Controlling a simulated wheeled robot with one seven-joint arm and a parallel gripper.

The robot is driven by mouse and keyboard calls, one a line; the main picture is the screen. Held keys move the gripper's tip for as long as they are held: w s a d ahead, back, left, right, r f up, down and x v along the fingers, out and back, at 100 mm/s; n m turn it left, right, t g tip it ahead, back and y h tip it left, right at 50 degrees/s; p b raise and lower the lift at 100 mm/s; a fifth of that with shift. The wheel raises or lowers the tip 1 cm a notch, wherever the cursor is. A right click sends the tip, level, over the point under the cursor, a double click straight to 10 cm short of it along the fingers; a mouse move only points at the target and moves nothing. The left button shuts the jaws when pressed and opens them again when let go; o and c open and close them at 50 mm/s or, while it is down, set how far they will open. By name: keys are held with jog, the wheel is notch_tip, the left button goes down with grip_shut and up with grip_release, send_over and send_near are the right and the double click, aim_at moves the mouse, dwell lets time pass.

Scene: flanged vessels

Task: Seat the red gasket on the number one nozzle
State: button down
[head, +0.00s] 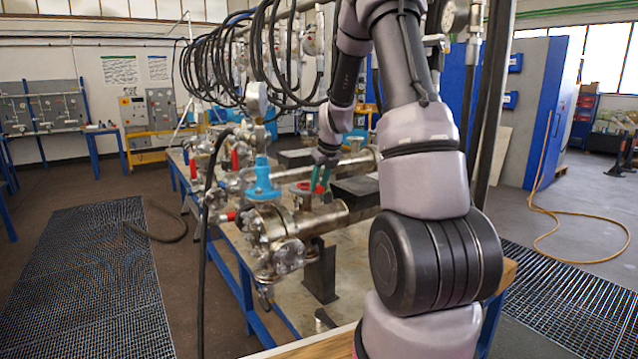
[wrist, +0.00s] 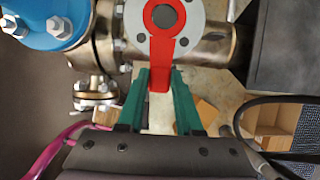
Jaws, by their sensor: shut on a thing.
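The red gasket (wrist: 163,50) is a ring with a long tab. Its tab is between the green fingers of my gripper (wrist: 160,80), which is shut on it. The ring lies over a grey nozzle flange (wrist: 190,38) with bolt holes, roughly centred on its dark bore; the top of both is cut off in the wrist view. In the head view the gasket (head: 300,188) shows at the top of an upright nozzle on a metal pipe vessel, beside my gripper (head: 320,186). I cannot tell whether the ring touches the flange. No nozzle number is readable.
A blue valve or flanged fitting (head: 262,180) stands just left of the nozzle. Gauges, valves and black hoses crowd the bench's left and back. A dark block (wrist: 285,45) is close on the right in the wrist view. A magenta hose (wrist: 50,150) runs at lower left.

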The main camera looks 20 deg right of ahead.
grip_release()
dwell(0.3)
jog(key=shift+r, duration=3.55)
